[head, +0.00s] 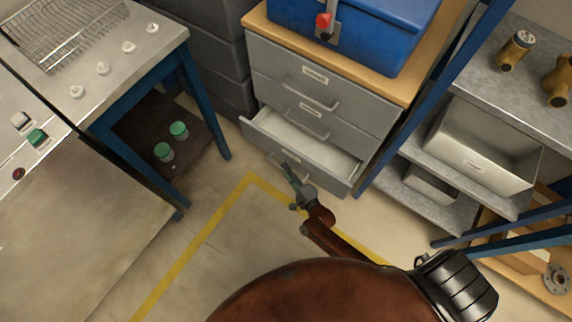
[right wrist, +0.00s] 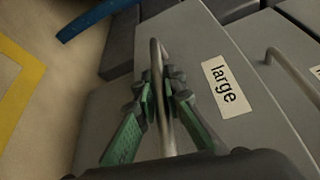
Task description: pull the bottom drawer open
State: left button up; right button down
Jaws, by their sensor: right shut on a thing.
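The grey cabinet (head: 275,62) has several drawers with bar handles. The bottom drawer (head: 329,170) stands partly open and its pale inside (head: 300,140) looks empty. My right gripper (head: 288,172) is at the front of this drawer. In the right wrist view, the green-padded fingers of my right gripper (right wrist: 162,85) are shut on the metal bar handle (right wrist: 154,54) of a drawer front with a label reading "large" (right wrist: 226,86). My left gripper is not in view.
A blue case (head: 370,30) with a red latch sits on the cabinet's wooden top. A blue-legged bench (head: 205,105) stands to the left, and blue-framed shelves (head: 500,95) with metal bins to the right. The floor before the drawer, marked with a yellow line (head: 200,240), is clear.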

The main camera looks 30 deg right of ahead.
pick_arm(q)
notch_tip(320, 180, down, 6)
jog(key=p, duration=0.1)
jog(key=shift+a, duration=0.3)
pick_arm(e)
jog(key=s+a, duration=0.7)
jog(key=a, duration=0.6)
jog(key=shift+s+a, duration=0.15)
jog(key=shift+s, duration=0.05)
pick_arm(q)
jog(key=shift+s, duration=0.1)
pick_arm(e)
jog(key=shift+f, duration=0.15)
jog(key=c, duration=2)
grip_release()
jog(key=shift+c, duration=0.2)
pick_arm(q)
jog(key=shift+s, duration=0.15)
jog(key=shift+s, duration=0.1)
